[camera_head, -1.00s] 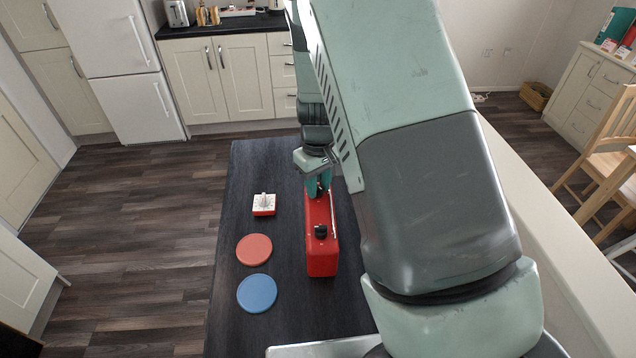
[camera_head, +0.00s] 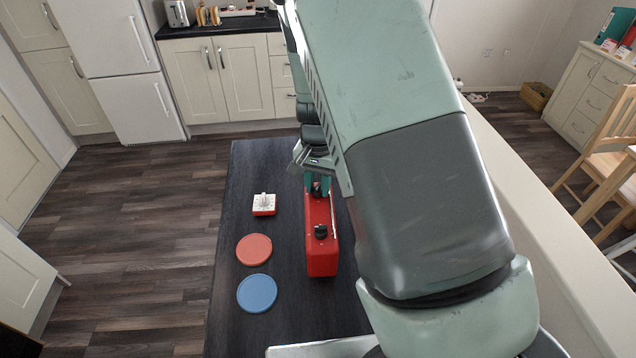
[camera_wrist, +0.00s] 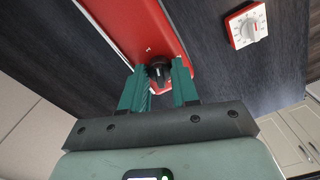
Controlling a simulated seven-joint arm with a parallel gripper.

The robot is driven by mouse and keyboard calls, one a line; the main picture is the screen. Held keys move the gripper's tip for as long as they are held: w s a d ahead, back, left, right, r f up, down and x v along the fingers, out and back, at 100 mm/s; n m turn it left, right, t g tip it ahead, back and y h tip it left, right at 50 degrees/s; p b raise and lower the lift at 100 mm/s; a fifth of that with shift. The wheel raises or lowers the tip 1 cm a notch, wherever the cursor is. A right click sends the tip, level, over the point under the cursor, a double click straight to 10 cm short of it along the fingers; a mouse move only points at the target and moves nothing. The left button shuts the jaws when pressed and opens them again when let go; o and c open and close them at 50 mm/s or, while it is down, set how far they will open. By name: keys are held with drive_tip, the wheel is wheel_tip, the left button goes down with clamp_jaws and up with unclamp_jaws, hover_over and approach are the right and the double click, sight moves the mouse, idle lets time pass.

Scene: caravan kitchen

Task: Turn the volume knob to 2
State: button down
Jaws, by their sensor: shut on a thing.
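A red box-shaped device (camera_head: 321,250) stands on the dark table, with one black knob (camera_head: 320,232) on its top near the front end. A second black knob (camera_wrist: 159,71) sits near the device's other end, seen in the wrist view. My gripper (camera_head: 318,186) is over that far end, and its green fingers are on either side of the second knob, shut on it. In the wrist view my gripper (camera_wrist: 160,84) shows the knob between the fingertips. A white pointer mark shows on the knob; the scale around it is too small or hidden to read.
A red and white dial timer (camera_head: 264,204) stands left of the device, also in the wrist view (camera_wrist: 247,26). A red disc (camera_head: 254,250) and a blue disc (camera_head: 257,293) lie nearer on the dark table (camera_head: 225,320). The table between them and the device is clear.

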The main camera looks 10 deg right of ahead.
sight(318, 186)
drive_tip(key=m, duration=1.3)
drive_tip(key=shift+m, duration=0.5)
drive_tip(key=c, duration=0.8)
unclamp_jaws()
wheel_tip(318, 186, up, 11)
drive_tip(key=shift+f, duration=0.1)
